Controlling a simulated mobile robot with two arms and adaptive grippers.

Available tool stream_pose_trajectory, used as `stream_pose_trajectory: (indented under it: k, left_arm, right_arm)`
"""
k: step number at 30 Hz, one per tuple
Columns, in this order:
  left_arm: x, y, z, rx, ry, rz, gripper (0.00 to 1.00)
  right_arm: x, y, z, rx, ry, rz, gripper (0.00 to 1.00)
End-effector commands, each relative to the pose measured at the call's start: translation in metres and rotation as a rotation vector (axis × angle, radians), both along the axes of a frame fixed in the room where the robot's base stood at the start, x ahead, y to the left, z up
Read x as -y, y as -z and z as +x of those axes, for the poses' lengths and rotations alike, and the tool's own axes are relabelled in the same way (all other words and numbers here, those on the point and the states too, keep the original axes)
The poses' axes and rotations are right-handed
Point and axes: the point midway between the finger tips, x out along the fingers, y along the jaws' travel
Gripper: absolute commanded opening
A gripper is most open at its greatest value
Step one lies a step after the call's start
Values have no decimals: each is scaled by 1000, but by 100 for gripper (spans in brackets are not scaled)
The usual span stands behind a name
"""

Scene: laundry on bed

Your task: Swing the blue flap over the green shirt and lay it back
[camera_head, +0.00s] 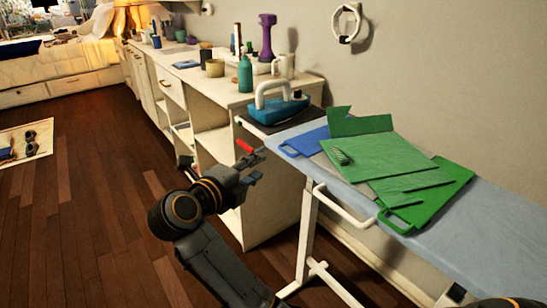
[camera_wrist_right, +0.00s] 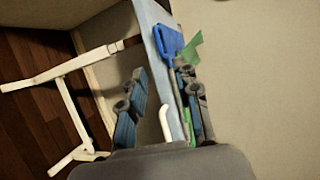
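The blue flap (camera_head: 312,139), a flat panel with a loop handle, lies at the left end of the ironing board (camera_head: 480,235). The green shirt (camera_head: 375,155) lies in flat, overlapping layers beside it and partly covers it. A green panel with a loop handle (camera_head: 400,222) shows at the shirt's front edge.
A blue iron (camera_head: 275,108) with a white handle stands on a dark pad beyond the flap. A white rail (camera_head: 340,205) juts from the board's front. A cabinet (camera_head: 215,90) with bottles and cups runs along the wall. The floor on the left is mostly clear.

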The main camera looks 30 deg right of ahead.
Motion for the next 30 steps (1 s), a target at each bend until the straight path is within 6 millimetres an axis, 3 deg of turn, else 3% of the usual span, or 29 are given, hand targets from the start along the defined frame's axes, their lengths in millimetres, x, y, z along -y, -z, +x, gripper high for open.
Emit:
stream_pose_trajectory:
  k: [6,15,21,30]
  left_arm:
    - [1,-19,1,14,-1,-2,40]
    - [0,-45,-3,27,-3,-3,40]
    - [-1,-53,-4,31,-3,-2,40]
    - [-1,-60,-4,31,-4,-3,40]
  right_arm:
    - [44,10,21,1,6,-6,32]
    - [90,21,46,0,5,-4,32]
    - [103,23,53,1,2,-3,32]
    - [104,24,54,1,2,-1,32]
